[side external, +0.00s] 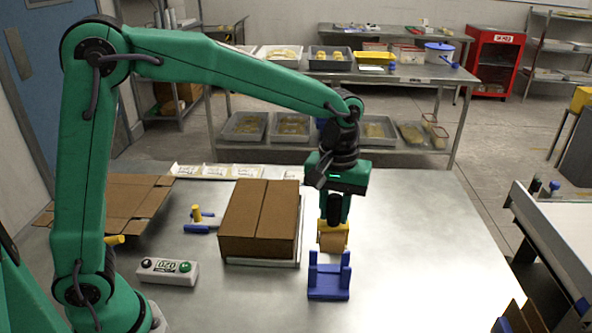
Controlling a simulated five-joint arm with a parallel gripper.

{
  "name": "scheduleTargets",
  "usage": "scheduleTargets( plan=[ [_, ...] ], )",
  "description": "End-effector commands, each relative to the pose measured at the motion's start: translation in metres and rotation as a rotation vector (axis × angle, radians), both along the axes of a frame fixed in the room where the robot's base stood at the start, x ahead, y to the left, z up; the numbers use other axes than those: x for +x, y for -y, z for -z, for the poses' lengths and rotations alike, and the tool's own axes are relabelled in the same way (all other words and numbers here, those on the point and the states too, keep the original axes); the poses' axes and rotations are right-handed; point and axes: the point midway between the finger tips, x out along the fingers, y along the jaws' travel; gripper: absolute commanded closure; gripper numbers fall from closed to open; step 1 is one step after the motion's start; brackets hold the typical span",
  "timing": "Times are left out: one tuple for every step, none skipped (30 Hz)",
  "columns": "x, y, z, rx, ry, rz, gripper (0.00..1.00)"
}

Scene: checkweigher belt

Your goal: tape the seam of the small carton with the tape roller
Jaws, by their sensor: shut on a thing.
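The small carton (258,222) is closed and stands on a white plate (284,264) in the middle of the steel table; its seam runs lengthwise along the top. My gripper (334,212) points down to the right of the carton, shut on the tape roller. The tape roller (333,238) has a yellow frame and a brown roll and hangs upright below the jaws. A blue cradle (329,279) stands just in front of and below it; I cannot tell whether they touch. The jaw tips are partly hidden by the dark handle.
A yellow-handled blue tool (203,220) lies left of the carton. A button box (168,271) is at front left, flattened cardboard (118,205) at back left, and white labelled sheets (235,171) along the back edge. The table right of the cradle is clear; a belt (560,232) stands beyond it.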

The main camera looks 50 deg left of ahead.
Motion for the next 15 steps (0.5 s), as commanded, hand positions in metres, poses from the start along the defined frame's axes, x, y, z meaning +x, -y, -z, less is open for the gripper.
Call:
scheduleTargets(
  plan=[
    [0.000,0.000,0.000,-0.001,0.000,0.000,1.00],
    [0.000,0.000,0.000,0.000,0.000,0.000,1.00],
    [0.000,0.000,0.000,0.000,0.000,0.000,1.00],
    [0.000,0.000,0.000,0.000,0.000,0.000,1.00],
    [0.000,0.000,0.000,0.000,0.000,0.000,1.00],
    [0.000,0.000,0.000,0.000,0.000,0.000,1.00],
    [0.001,-0.001,0.000,0.000,0.000,0.000,1.00],
    [0.001,-0.001,0.000,0.000,0.000,-0.001,1.00],
    [0.002,-0.003,0.000,0.000,0.000,-0.001,1.00],
    [0.003,-0.004,-0.001,0.000,0.000,-0.002,1.00],
    [0.004,-0.006,-0.001,0.000,0.000,-0.003,1.00],
    [0.006,-0.009,-0.001,0.000,0.001,-0.004,1.00],
    [0.008,-0.012,-0.002,0.000,0.001,-0.004,1.00],
    [0.010,-0.015,-0.002,0.000,0.001,-0.003,1.00],
    [0.013,-0.020,-0.003,0.000,0.000,-0.005,1.00]
  ],
)
